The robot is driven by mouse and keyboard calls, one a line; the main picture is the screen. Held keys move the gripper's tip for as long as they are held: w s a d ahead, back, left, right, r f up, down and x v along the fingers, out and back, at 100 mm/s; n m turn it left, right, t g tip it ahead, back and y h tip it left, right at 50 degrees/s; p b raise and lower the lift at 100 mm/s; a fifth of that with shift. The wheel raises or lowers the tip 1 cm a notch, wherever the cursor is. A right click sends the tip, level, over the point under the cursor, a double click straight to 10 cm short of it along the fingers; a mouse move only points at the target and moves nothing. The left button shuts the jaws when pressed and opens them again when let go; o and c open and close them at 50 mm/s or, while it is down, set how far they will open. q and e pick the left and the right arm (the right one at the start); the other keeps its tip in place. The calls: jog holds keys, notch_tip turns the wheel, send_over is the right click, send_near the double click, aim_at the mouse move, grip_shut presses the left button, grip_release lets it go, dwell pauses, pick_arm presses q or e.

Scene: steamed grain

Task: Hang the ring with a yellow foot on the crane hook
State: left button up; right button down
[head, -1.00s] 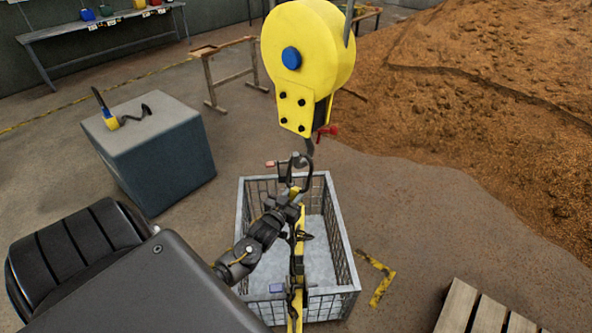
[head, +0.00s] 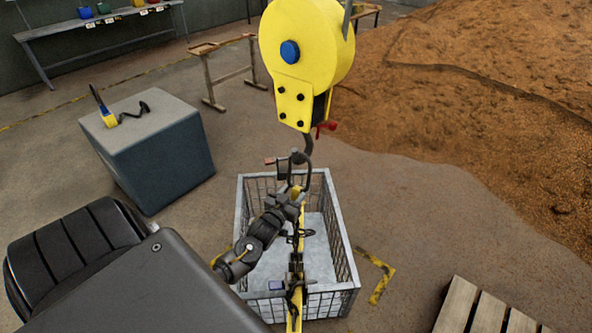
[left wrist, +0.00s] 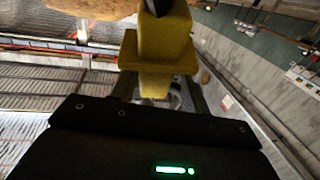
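The yellow hoist block (head: 308,60) hangs at top centre in the head view, with the dark crane hook (head: 309,146) below it. My left gripper (head: 294,194) is just under the hook, over the crate. It is shut on the yellow foot of the ring; in the left wrist view the yellow foot (left wrist: 158,55) stands between the fingers. The dark ring (head: 305,172) rises above the gripper, close to the hook's lower end. They overlap in the picture, and I cannot tell whether the ring is on the hook.
A grey block (head: 160,160) with a tool is at left. A wooden pallet (head: 470,312) lies lower right, and a grain heap (head: 460,110) fills the upper right.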

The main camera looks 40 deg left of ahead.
pick_arm(q)
jog(key=shift+o, duration=0.5)
jog(key=shift+r, duration=0.1)
jog(key=shift+f, duration=0.2)
jog(key=s+d, duration=0.2)
jog(key=s, duration=0.8)
jog(key=shift+s, duration=0.35)
